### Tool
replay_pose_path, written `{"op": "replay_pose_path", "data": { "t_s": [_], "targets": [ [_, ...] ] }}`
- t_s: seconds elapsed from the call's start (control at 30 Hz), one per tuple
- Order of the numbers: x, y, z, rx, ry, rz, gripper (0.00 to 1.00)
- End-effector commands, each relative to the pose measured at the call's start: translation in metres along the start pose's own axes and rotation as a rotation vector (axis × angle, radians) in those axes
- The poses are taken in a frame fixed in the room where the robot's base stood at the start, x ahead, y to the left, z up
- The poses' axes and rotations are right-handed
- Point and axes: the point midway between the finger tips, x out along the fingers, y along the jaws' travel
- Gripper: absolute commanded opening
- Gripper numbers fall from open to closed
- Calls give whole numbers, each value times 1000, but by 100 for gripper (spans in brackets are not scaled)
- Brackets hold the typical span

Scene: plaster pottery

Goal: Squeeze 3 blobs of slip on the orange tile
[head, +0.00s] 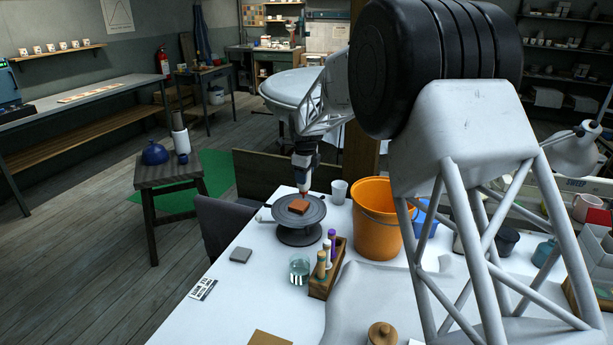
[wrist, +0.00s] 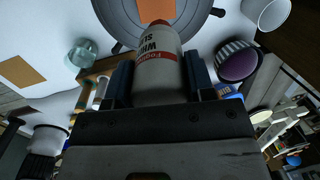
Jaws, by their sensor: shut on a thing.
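The orange tile (head: 299,206) lies flat on a dark round turntable (head: 284,213) on the white table. Its top looks plain in the head view. In the wrist view part of the tile (wrist: 153,8) shows at the top edge, beyond the bottle. My gripper (head: 304,168) is above the turntable. It is shut on a white slip bottle (wrist: 158,82) with a red band and lettering. The bottle's reddish tip (wrist: 159,22) points towards the tile. In the head view the bottle's lower end is just above the tile; I cannot tell the exact gap.
A white cup (head: 339,191) and an orange bucket (head: 377,238) stand right of the turntable. A wooden rack of small bottles (head: 320,288) and a water glass (head: 299,269) stand in front. A grey slab (head: 241,255) lies front left, with clear table around it.

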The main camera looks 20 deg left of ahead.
Motion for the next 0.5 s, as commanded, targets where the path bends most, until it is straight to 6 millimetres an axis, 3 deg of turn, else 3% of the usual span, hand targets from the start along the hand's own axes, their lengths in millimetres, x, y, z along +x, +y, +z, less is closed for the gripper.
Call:
{"op": "replay_pose_path", "data": {
  "t_s": [0.5],
  "targets": [
    [8, 1, -1, 0, 0, 1, 42]
  ]
}}
